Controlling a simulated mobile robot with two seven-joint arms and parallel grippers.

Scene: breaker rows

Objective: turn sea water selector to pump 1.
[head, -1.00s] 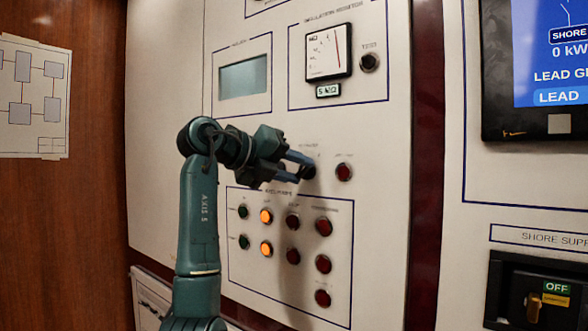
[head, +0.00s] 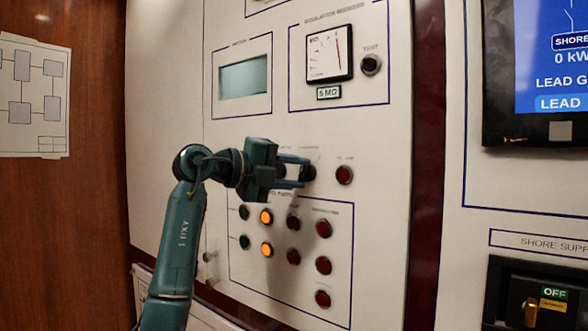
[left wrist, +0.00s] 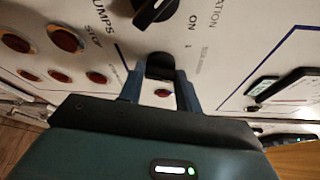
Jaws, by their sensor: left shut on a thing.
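A dark selector knob (head: 309,173) is on the white panel, just above the pump button group and left of a red lamp. Its label is too blurred to read in the head view, so I cannot confirm it names sea water. My left gripper (head: 297,172) reaches it from the left, with one blue finger above and one below. In the left wrist view the two fingers (left wrist: 160,90) close around the dark knob (left wrist: 160,66). The fingers partly hide the knob, and its pointer position cannot be told. My right gripper is not in view.
Below is a framed group of green, amber and red buttons (head: 294,223). A red lamp (head: 344,175) sits close to the right. Above are a meter (head: 329,53), a small display (head: 243,77) and a test knob (head: 371,64). Another black knob (left wrist: 155,10) shows in the wrist view.

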